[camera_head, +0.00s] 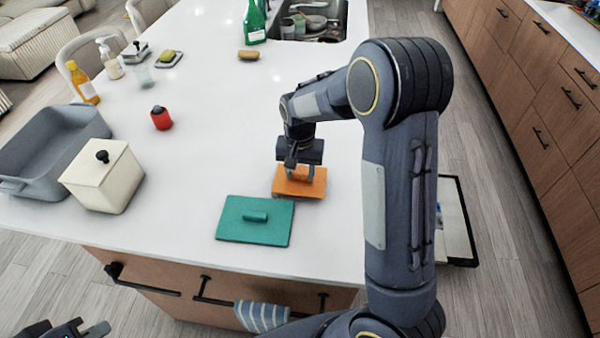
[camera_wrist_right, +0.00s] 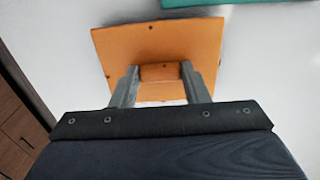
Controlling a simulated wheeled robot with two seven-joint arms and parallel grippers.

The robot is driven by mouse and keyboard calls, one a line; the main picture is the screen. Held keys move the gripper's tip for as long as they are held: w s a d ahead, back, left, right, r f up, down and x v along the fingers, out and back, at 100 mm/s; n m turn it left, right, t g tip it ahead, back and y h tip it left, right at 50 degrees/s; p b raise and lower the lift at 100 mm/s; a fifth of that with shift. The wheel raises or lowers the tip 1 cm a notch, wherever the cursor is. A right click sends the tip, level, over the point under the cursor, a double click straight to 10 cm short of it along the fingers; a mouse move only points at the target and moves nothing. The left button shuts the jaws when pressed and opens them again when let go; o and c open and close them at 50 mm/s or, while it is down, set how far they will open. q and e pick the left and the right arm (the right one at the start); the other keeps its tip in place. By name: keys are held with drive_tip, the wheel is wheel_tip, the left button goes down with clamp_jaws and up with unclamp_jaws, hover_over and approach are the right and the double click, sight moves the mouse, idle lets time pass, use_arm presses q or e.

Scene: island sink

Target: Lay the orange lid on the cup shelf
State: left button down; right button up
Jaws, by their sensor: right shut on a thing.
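The orange lid (camera_head: 300,184) is a flat rectangle, on or just above the white counter near its right edge; I cannot tell if it touches. My right gripper (camera_head: 299,171) points down over it, shut on its raised handle. In the right wrist view the two fingers (camera_wrist_right: 162,82) flank the orange handle, and the lid (camera_wrist_right: 155,38) spreads out beyond them. My left gripper (camera_head: 82,330) shows only in part at the bottom left, empty and off the counter; its opening is unclear. I cannot make out a cup shelf in either view.
A teal lid (camera_head: 232,226) lies left of the orange lid. The sink (camera_head: 318,22) is at the back.

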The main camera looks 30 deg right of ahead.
drive_tip(key=shift+f, duration=0.7)
drive_tip(key=shift+f, duration=0.25)
drive_tip(key=o, duration=0.9)
drive_tip(key=shift+r, duration=0.1)
drive_tip(key=shift+o, duration=0.2)
